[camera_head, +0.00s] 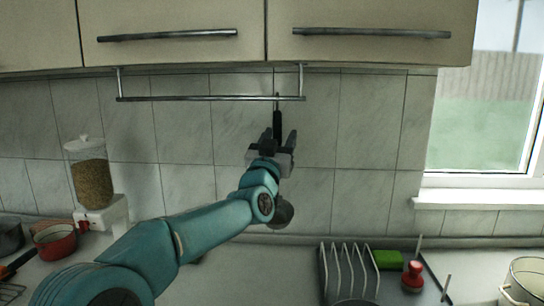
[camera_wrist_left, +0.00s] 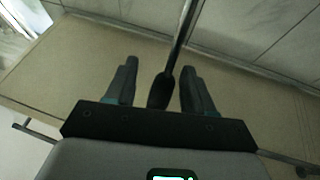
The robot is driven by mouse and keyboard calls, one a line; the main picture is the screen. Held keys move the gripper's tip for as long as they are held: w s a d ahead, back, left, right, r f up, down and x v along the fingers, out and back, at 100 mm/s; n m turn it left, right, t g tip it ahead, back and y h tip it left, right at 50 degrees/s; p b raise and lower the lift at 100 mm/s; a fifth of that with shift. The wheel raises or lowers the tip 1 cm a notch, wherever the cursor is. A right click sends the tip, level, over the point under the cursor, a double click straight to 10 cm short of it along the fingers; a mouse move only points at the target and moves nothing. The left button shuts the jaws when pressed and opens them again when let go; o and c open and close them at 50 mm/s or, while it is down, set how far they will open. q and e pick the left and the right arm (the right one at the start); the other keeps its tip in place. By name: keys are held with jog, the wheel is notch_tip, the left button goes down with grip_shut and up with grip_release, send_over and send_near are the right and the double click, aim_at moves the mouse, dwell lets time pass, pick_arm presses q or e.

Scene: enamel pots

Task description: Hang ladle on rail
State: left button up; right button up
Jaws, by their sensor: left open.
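The ladle is upright, its dark handle (camera_head: 277,118) uppermost and its round bowl (camera_head: 281,213) low, partly hidden behind my left arm. The top of the handle overlaps the metal rail (camera_head: 190,98) near the rail's right end; I cannot tell whether it is hooked over it. My left gripper (camera_head: 278,140) is open just below the rail, in front of the tiled wall. In the left wrist view the dark ladle handle (camera_wrist_left: 162,90) lies between the spread fingers of my left gripper (camera_wrist_left: 158,85), with a gap on both sides. My right gripper is not in view.
Cabinets with bar handles (camera_head: 370,33) overhang the rail. On the counter are a grain dispenser (camera_head: 90,180) and red pot (camera_head: 55,240) at left, and a dish rack (camera_head: 350,270), red-topped item (camera_head: 413,275) and cream pot (camera_head: 525,280) at right. A window is at right.

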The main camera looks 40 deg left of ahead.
pick_arm(q)
jog(key=b+v, duration=0.4)
jog(key=v, duration=1.1)
jog(key=shift+s+d+f+b, duration=0.2)
jog(key=shift+s+b, duration=0.05)
jog(key=shift+b, duration=0.05)
